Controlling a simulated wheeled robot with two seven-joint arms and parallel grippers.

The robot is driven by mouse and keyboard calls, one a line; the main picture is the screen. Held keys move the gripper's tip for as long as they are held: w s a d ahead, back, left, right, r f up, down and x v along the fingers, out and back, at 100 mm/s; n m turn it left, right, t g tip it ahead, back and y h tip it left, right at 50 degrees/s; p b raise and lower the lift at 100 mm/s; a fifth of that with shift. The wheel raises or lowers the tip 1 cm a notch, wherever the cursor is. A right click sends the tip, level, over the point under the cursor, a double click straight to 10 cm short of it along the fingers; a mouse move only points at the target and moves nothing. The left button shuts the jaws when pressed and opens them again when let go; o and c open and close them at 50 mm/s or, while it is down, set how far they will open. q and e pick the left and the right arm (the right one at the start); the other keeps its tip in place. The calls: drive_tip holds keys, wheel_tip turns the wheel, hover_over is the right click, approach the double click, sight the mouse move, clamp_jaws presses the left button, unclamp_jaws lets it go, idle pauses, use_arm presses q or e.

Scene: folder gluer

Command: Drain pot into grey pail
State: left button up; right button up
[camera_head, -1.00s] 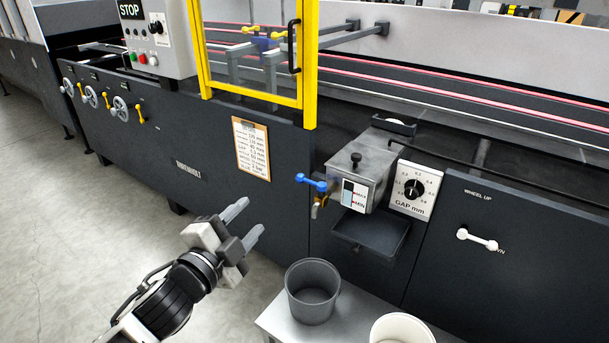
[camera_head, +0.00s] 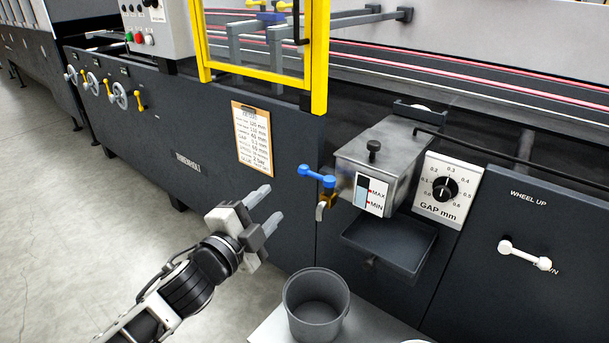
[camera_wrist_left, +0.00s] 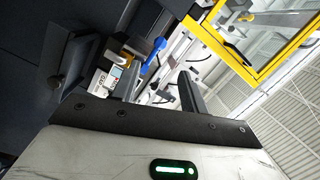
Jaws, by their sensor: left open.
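The glue pot (camera_head: 377,165) is a grey metal box on the dark machine front, with a black lid knob and a MAX/MIN level window. A blue-handled valve (camera_head: 317,177) is on its left side, above a brass spout (camera_head: 324,203). The valve's blue handle also shows in the left wrist view (camera_wrist_left: 154,56). The grey pail (camera_head: 316,306) stands upright, its inside looking empty, on a low bench, below and slightly left of the spout. My left gripper (camera_head: 267,210) is open and empty, left of the valve and spout and apart from them. My right gripper is out of view.
A dark drip tray (camera_head: 390,245) juts out below the pot. The GAP dial (camera_head: 446,188) and white wheel lever (camera_head: 525,255) are to the right. A yellow guard frame (camera_head: 318,60) rises above. The bench (camera_head: 375,324) is at the bottom; a white container's rim shows at the edge. Floor at left is clear.

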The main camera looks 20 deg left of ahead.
sight(300, 174)
use_arm(q)
drive_tip(key=w+d, duration=0.1)
drive_tip(key=w, duration=0.8)
drive_tip(key=w+d+b, duration=0.1)
drive_tip(key=w, duration=0.4)
drive_tip(key=shift+d, duration=0.35)
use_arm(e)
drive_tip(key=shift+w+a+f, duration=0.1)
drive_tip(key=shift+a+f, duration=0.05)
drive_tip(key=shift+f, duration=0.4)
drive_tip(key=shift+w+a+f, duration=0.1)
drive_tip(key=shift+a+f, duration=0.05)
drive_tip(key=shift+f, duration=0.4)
use_arm(q)
clamp_jaws()
